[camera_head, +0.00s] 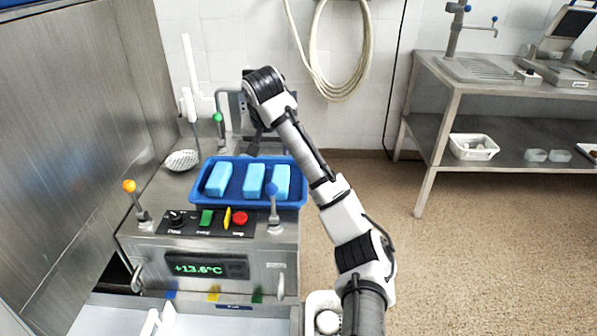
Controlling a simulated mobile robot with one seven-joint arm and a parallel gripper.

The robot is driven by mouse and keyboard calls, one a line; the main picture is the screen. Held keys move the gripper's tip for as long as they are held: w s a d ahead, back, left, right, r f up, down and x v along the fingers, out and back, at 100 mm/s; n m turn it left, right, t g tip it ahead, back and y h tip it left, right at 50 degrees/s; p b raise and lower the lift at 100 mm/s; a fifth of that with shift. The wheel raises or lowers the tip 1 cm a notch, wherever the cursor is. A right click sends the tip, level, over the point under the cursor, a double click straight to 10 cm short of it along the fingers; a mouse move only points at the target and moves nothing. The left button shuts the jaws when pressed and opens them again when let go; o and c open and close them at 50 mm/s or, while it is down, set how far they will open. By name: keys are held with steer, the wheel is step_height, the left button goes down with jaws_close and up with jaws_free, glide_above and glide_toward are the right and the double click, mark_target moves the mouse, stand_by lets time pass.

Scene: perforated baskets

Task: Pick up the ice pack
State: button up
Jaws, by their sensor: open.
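Several light-blue blocks that look like ice packs lie in a blue tray (207,194) on the steel unit: a left ice pack (219,179), a middle ice pack (254,180) and a right ice pack (281,182). My gripper (254,151) points down at the tray's back edge, behind the middle ice pack in the picture. It is open and holds nothing that I can see. My wrist partly hides it, and its fingers are small and dark. I cannot tell its exact height above the tray.
A steel wall (60,130) bounds the left. Open floor (480,260) lies right.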

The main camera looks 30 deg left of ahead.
steer(key=w+d+f, duration=0.1)
glide_above(280, 177)
steer(key=s, duration=0.1)
steer(key=shift+h, duration=0.3)
steer(key=f, duration=0.6)
steer(key=shift+d+f, duration=0.2)
steer(key=shift+d, duration=0.15)
steer(key=shift+s+f+p+x, duration=0.1)
steer(key=shift+s+p+x, duration=0.15)
steer(key=shift+x, duration=0.75)
steer(key=shift+s+f+p+x, duration=0.1)
steer(key=shift+p+x, duration=0.1)
steer(key=shift+x, duration=0.8)
steer(key=shift+s+f+p+x, duration=0.1)
steer(key=shift+s+p+x, duration=0.15)
steer(key=shift+x, duration=0.7)
steer(key=shift+r, duration=0.1)
steer(key=shift+c, duration=0.5)
steer(key=c, duration=0.7)
steer(key=shift+c, duration=0.4)
steer(key=shift+r, duration=0.15)
